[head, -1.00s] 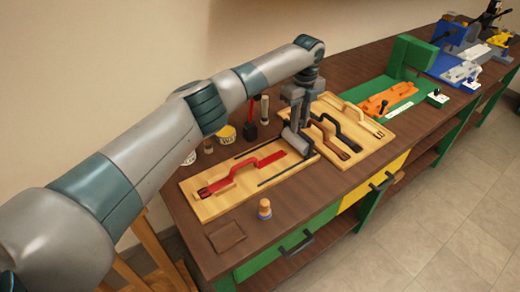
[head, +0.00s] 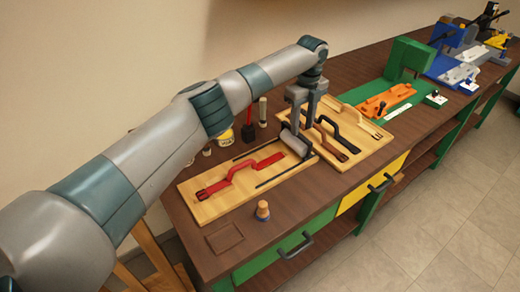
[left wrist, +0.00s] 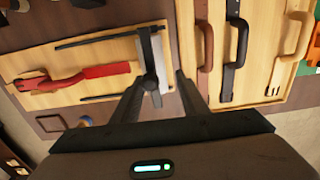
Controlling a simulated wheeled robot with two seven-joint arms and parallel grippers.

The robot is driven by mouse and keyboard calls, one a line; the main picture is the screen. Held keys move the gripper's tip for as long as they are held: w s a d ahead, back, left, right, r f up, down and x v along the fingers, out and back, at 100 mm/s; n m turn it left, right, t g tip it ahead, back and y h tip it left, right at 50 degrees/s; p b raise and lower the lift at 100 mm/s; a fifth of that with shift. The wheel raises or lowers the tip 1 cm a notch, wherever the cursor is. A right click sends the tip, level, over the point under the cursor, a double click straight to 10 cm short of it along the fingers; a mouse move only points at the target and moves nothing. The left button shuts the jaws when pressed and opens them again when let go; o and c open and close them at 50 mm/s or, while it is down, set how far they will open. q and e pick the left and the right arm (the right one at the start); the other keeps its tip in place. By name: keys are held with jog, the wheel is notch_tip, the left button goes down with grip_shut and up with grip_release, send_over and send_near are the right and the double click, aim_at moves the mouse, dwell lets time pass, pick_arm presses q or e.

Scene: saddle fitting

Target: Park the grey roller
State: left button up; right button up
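The grey roller (head: 294,145) lies across the right end of the light wooden board (head: 208,207), at the ends of two thin black rails (head: 283,176). In the left wrist view the roller (left wrist: 166,72) shows pale grey with a dark bar along it. My left gripper (head: 304,118) is above the roller, pointing down. Its two fingers stand apart in both views. In the left wrist view the gripper (left wrist: 162,78) has its fingers to either side of the roller's near part, and I see no firm hold. My right gripper is in neither view.
A red strap-like piece (head: 240,174) lies between the rails. A second board (head: 375,140) with brown and black pieces lies close on the right. A small wooden-topped peg (head: 262,211) stands near the front edge. Pots and upright tools (head: 248,133) stand behind.

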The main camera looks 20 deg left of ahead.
pick_arm(q)
jog(key=shift+a+f, duration=0.1)
jog(key=shift+a, duration=0.2)
jog(key=shift+a+r+p, duration=0.1)
jog(key=shift+r+p, duration=0.9)
jog(key=shift+r, duration=0.2)
jog(key=shift+r+p, duration=1.45)
jog(key=shift+r, duration=0.35)
